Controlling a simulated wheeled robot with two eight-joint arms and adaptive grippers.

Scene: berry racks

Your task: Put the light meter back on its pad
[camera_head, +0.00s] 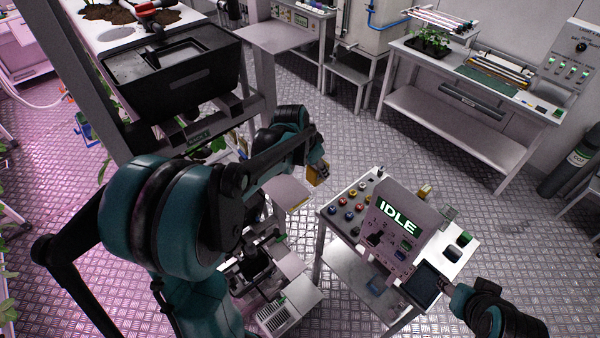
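I cannot pick out the light meter with certainty. A small yellow-orange block (318,172) shows at the end of my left arm, above the floor left of the white cart. My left gripper (321,165) is at this block, but its fingers are too small and dark to tell whether they hold it. My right gripper (443,286) is at the lower right, beside a dark square panel or tray (422,285) at the cart's front edge; its fingers are not clear. Dark pad-like patches (454,252) lie on the cart's right side; I cannot tell which is the meter's pad.
The white cart (330,209) carries several coloured knobs and a console reading IDLE (398,216). A bench (408,45) with a plant and green mat (487,82) stands at the back right. A black tub (180,82) is upper left. Open floor lies between.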

